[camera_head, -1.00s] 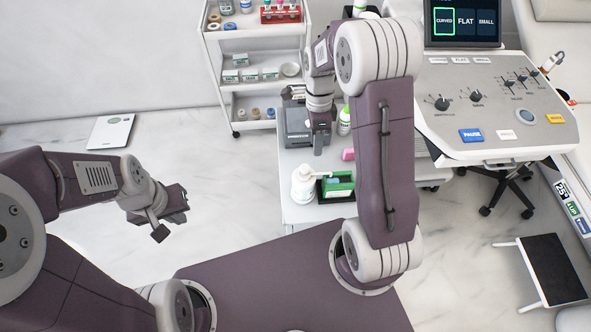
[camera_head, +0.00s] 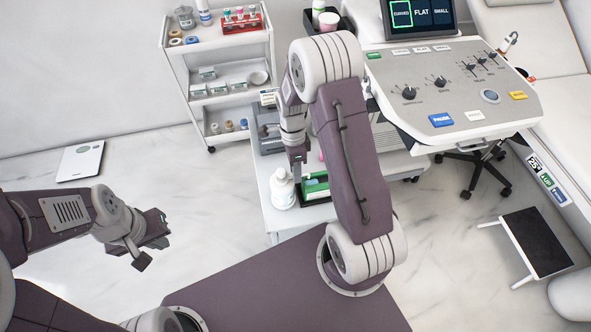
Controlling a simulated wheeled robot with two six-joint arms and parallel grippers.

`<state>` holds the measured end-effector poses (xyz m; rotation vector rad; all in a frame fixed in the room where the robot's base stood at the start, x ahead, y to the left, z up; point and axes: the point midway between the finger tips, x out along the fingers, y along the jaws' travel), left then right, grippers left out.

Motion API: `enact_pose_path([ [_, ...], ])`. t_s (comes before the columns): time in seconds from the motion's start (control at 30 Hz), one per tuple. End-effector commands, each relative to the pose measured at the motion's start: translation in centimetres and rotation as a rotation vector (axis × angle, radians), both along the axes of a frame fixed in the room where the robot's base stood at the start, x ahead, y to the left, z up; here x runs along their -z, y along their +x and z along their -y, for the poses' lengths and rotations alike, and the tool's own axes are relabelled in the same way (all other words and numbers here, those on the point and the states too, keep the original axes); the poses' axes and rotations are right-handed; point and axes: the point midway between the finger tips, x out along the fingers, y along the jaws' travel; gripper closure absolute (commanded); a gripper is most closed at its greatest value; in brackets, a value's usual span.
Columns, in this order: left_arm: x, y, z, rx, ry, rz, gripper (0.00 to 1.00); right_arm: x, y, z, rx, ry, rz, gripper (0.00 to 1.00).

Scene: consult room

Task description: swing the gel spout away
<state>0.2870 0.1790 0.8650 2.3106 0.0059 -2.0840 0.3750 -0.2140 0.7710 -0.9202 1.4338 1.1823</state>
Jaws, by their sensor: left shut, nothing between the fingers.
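The white gel pump bottle (camera_head: 282,192) stands upright on the small white table in the camera_head view. Its spout is mostly hidden by my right gripper. My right gripper (camera_head: 298,170) points down just right of the bottle's top, in front of the green box (camera_head: 316,194). I cannot tell whether it touches the spout, and its fingers are too small and dark to read. My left gripper (camera_head: 148,248) is shut and empty, well to the left over the floor, far from the bottle.
The small white table (camera_head: 277,217) also carries a grey device (camera_head: 267,132) behind the bottle. A white shelf cart (camera_head: 170,72) stands behind left. The ultrasound console (camera_head: 455,95) and a black-topped step stool (camera_head: 538,240) are on the right.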

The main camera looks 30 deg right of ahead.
Motion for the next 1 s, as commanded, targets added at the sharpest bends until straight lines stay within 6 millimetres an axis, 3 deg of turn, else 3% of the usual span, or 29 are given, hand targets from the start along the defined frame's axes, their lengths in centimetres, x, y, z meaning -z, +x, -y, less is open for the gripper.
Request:
enact_pose_path([
  [0.07, -0.01, 0.00, 0.00, 0.000, 0.000, 0.000, 1.00, -0.02, 0.00, 0.00, 0.000, 0.000, 0.000, 0.73],
  [0.17, -0.01, 0.00, 0.00, 0.000, 0.000, 0.000, 1.00, -0.03, 0.01, 0.00, 0.000, 0.000, 0.000, 1.00],
  [1.0, -0.01, 0.00, 0.00, 0.000, 0.000, 0.000, 1.00, -0.06, 0.03, -0.01, 0.000, 0.000, 0.000, 1.00],
])
